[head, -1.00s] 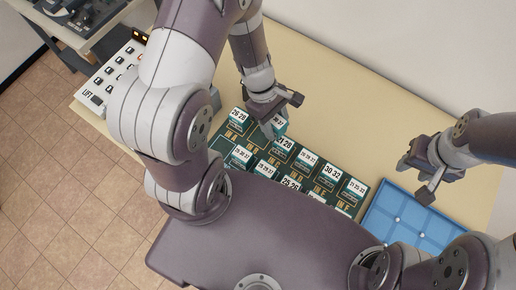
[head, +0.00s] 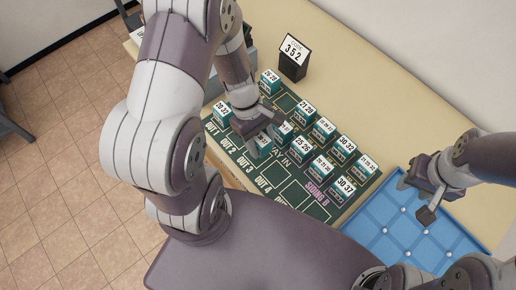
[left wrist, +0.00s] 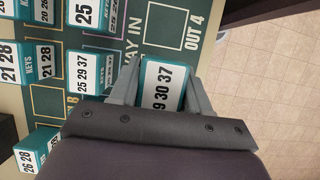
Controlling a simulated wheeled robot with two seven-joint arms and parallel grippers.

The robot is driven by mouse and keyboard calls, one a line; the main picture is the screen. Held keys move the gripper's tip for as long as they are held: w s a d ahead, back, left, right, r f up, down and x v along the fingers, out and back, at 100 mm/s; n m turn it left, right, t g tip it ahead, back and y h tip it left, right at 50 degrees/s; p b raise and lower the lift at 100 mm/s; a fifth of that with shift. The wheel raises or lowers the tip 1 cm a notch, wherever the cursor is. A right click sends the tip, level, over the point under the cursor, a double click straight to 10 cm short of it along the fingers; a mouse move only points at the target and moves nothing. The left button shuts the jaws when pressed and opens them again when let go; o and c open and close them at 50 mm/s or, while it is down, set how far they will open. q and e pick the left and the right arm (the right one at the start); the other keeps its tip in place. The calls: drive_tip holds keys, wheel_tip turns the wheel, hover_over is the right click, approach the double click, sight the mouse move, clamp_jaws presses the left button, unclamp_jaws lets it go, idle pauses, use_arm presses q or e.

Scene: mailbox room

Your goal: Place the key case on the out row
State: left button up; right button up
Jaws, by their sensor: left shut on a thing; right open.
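My left gripper (head: 259,136) is shut on a teal key case (head: 262,149) with a white number label. In the left wrist view this case (left wrist: 165,90) sits between the two fingers and its label reads "9 30 37", its first digit possibly cut off. My right gripper (head: 415,199) is open and empty over the blue tray.
Another key case (head: 222,110) stands at OUT 1. A black stand with the code 352 (head: 293,60) is behind. The blue tray (head: 375,247) at right looks empty.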

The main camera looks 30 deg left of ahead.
use_arm(q)
drive_tip(key=shift+s+a+f, duration=0.15)
drive_tip(key=shift+a+f, duration=0.15)
drive_tip(key=shift+a, duration=0.05)
drive_tip(key=f, duration=0.4)
drive_tip(key=shift+w+a, duration=0.15)
drive_tip(key=shift+w, duration=0.1)
drive_tip(key=shift+s, duration=0.1)
